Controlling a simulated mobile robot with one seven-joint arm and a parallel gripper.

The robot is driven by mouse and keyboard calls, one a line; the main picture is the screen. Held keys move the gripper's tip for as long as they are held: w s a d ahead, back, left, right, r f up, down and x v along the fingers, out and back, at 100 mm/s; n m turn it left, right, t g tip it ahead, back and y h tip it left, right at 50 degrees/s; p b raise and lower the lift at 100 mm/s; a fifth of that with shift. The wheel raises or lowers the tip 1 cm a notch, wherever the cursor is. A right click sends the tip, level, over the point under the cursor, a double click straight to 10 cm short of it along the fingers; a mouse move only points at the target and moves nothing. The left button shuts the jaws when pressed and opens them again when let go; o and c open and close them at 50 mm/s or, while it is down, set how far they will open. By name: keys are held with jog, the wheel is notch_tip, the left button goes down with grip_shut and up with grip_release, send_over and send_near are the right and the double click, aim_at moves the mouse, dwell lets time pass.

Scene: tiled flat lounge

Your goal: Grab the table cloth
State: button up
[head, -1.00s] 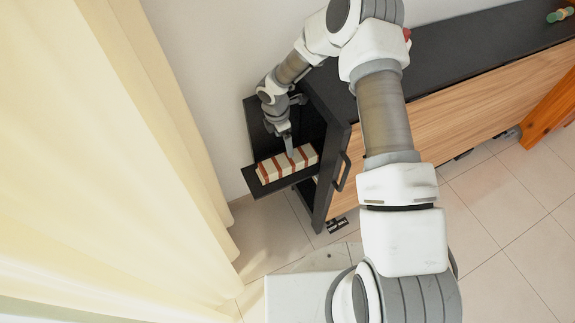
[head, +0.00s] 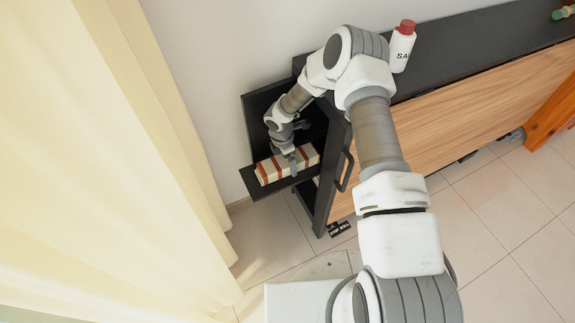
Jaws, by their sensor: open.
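The table cloth (head: 268,172) looks like a folded, cream block with red-brown stripes. It lies on a small black shelf (head: 250,187) at the left end of the dark cabinet. My gripper (head: 291,163) points down at the cloth, its fingers over the cloth's middle to right part. The gripper is open. The fingers overlap the cloth in this view, and I cannot tell whether they touch it. Part of the cloth is hidden behind the fingers.
A black-topped cabinet (head: 460,52) with wood-grain doors runs to the right. A black handle (head: 345,170) is close to the shelf. A white bottle with a red cap (head: 402,50) stands on top, near my arm. A cream curtain (head: 120,160) hangs at left.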

jog(key=shift+r, duration=0.1)
jog(key=c, duration=1.5)
jog(key=shift+o, duration=0.2)
